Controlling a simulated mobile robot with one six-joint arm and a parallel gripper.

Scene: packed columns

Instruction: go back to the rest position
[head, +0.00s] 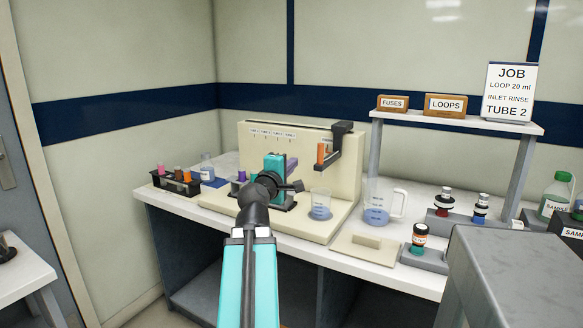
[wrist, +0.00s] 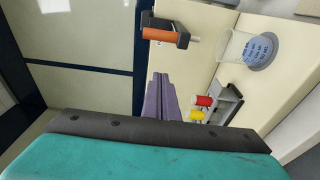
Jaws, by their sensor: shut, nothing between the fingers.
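My gripper (head: 291,166) is above the bench in front of the cream instrument panel (head: 258,140). Its teal body and part of its purple fingers show in the head view. In the wrist view the purple fingers (wrist: 160,84) lie together with nothing between them. The gripper is shut and empty, apart from the beaker (head: 320,204) to its right. My arm hides part of the panel and the bench in the head view.
An orange-handled black arm (head: 323,153) juts from the panel near the gripper. A jug (head: 379,202) and small bottles stand to the right. A dark rack (head: 178,183) of coloured tubes stands at left. A shelf (head: 457,119) holds signs at the back right.

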